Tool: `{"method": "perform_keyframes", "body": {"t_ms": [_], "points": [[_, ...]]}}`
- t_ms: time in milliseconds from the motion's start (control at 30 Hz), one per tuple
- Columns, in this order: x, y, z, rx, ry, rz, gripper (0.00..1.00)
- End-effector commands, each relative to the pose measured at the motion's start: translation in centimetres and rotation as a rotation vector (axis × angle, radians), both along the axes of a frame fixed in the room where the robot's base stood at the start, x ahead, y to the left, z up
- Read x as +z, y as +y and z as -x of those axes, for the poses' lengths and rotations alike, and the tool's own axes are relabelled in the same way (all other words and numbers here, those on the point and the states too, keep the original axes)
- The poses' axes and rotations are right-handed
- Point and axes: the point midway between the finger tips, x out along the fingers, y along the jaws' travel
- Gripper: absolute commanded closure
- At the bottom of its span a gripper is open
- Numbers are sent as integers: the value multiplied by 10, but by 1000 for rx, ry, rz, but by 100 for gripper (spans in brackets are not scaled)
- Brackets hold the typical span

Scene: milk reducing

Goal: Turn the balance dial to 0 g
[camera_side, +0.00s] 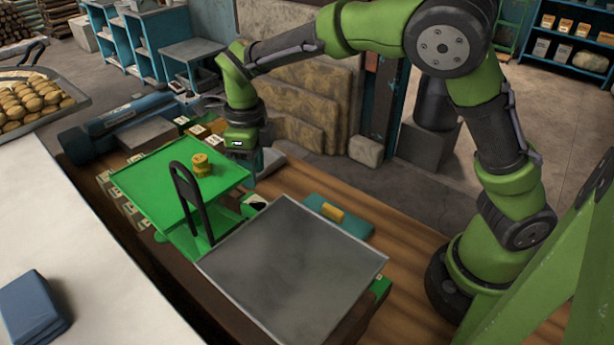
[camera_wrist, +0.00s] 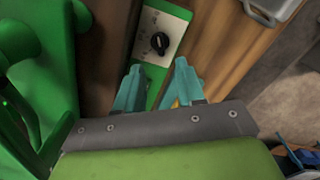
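The balance has a green pan (camera_side: 165,186) on the left, a grey metal pan (camera_side: 310,275) on the right and a dark upright loop between them. Its dial is a black knob (camera_wrist: 160,42) on a pale plate (camera_wrist: 152,18). In the side view the dial (camera_side: 257,205) shows partly between the two pans; its marks are too small to read. My gripper (camera_wrist: 160,66) has its teal fingers apart with nothing between them. In the wrist view the knob lies just beyond the fingertips, apart from them. In the side view my gripper (camera_side: 256,164) is above and behind the dial.
Brass weights (camera_side: 202,165) are stacked on the green pan. A teal block with a yellow piece (camera_side: 333,212) lies behind the grey pan. A tray of round items (camera_side: 35,100) stands at the far left. Bare wooden bench (camera_side: 400,245) lies to the right.

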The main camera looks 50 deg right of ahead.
Motion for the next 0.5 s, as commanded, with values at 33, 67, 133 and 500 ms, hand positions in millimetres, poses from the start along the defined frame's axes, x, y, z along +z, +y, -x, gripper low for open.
{"method": "perform_keyframes", "body": {"t_ms": [33,67,133,500], "points": [[-13,-1,1,-1,5,3,62],[-19,0,1,-1,6,2,62],[-34,-1,1,-1,4,2,62],[-78,0,0,0,0,-1,62]]}}
